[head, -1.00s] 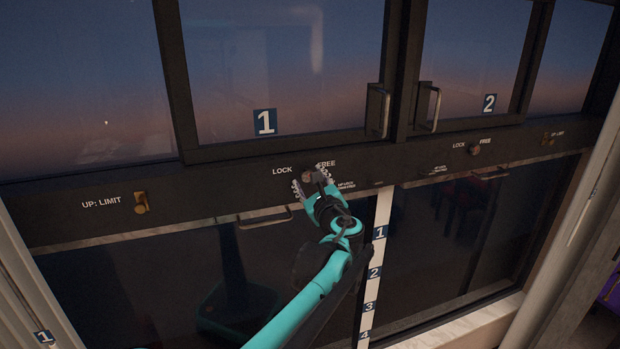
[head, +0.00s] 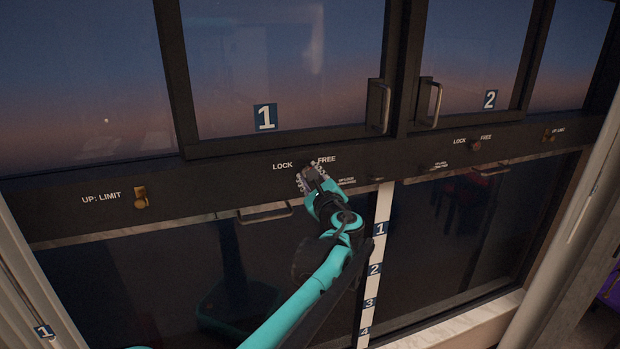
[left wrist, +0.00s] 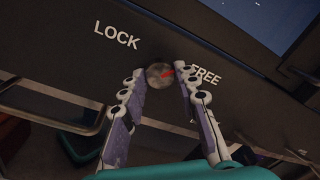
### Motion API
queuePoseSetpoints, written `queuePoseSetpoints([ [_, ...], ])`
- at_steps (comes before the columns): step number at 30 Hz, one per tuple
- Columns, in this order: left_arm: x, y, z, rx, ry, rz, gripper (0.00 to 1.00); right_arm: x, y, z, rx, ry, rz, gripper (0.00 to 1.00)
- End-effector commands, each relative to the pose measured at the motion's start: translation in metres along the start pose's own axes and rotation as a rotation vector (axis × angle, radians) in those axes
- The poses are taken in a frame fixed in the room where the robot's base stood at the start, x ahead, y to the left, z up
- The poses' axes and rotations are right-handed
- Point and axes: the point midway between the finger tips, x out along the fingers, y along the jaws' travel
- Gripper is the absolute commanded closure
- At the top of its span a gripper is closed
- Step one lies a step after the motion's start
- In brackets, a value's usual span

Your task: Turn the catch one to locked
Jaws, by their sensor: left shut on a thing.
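Catch one is a round metal knob (left wrist: 158,76) on the dark rail below window 1, between the words LOCK and FREE. Its red pointer points toward FREE in the left wrist view. My left gripper (head: 311,178) is at the knob in the head view and mostly hides it. In the left wrist view my left gripper (left wrist: 159,74) has one finger on each side of the knob and is shut on it. My right gripper is not in view.
An UP: LIMIT latch (head: 141,198) is on the rail at the left. A second catch (head: 474,146) is under window 2. Window handles (head: 378,108) stick out above the rail, and a lower handle (head: 265,213) is below it.

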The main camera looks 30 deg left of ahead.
Motion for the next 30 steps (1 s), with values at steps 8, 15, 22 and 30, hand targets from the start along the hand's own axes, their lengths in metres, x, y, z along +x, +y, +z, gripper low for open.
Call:
queuePoseSetpoints([
  [8, 0.000, 0.002, -0.002, -0.240, -0.014, -0.007, 0.99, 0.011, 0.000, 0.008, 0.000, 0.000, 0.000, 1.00],
  [15, 0.000, 0.002, -0.002, -0.468, -0.025, -0.014, 0.99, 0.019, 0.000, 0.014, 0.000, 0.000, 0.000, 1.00],
  [22, 0.000, 0.001, -0.002, -0.686, -0.035, -0.021, 0.99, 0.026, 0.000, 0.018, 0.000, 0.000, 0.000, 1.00],
  [30, 0.000, 0.001, -0.003, -0.943, -0.049, -0.027, 0.99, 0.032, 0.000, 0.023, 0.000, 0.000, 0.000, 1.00],
])
